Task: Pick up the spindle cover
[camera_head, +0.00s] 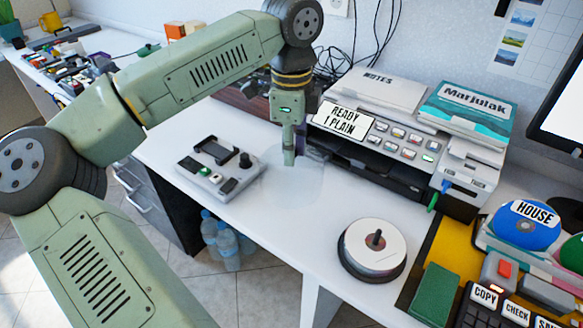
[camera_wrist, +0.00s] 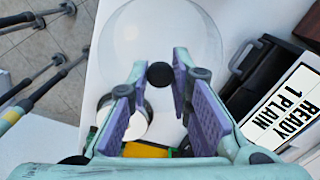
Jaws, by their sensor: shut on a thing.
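The spindle cover (camera_head: 292,186) is a clear, faint dome at the middle of the white desk in the head view. In the wrist view the cover (camera_wrist: 140,35) shows as a large transparent round outline with a black knob on top. My gripper (camera_head: 289,158) is above it, pointing down. In the wrist view my gripper (camera_wrist: 160,85) has its purple-padded fingers either side of the knob, shut on it. I cannot tell whether the cover's rim touches the desk. The disc spindle (camera_head: 375,250) stands uncovered to the right, with white discs around a black post.
A grey control box (camera_head: 220,168) lies left of the cover. A printer (camera_head: 385,145) with papers and a "READY 1 PLAIN" sign stands close behind on the right. A green block (camera_head: 433,292) and keyed device (camera_head: 500,310) are at front right. Desk (camera_head: 285,235) in front is clear.

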